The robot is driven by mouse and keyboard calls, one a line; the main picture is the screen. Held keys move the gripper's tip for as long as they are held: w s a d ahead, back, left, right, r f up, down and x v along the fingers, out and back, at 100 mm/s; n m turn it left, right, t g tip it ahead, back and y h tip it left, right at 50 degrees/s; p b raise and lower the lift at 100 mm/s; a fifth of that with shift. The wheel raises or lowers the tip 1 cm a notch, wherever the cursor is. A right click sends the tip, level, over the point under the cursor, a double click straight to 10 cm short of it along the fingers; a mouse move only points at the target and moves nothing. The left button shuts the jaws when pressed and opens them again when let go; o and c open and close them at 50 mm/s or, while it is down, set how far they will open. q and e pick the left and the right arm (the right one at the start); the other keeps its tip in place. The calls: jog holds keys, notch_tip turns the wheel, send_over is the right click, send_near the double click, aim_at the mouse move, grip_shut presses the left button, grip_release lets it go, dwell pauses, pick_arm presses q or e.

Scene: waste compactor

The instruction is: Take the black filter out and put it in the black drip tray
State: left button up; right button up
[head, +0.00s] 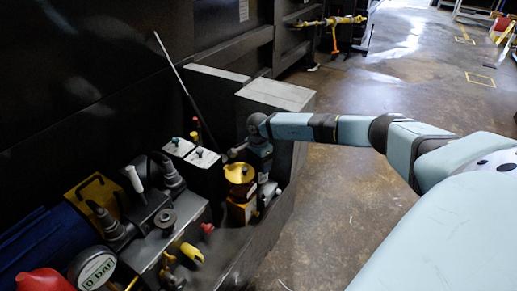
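I cannot pick out the black filter or the black drip tray; the machine area is dark and crowded. A gold round cap (239,172) sits on top of a yellow-orange unit (240,211) on the machine. My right gripper (262,178) points down right beside this cap, on its right side, and partly overlaps the unit. Its fingers are small and dark, so I cannot see whether they are open or hold anything. My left gripper is out of view.
Left of the cap stand two dark boxes with pale tops (203,160). A pressure gauge (93,268), a red object (42,280) and a yellow-handled part (191,252) are at the front left. A grey block (280,95) stands behind. The floor (330,215) at right is clear.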

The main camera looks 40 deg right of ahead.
jog(key=c, duration=0.3)
jog(key=n+b, duration=0.2)
jog(key=n, duration=0.3)
jog(key=shift+r+n+b, duration=0.1)
jog(key=shift+n+b, duration=1.05)
jog(key=shift+n, duration=1.55)
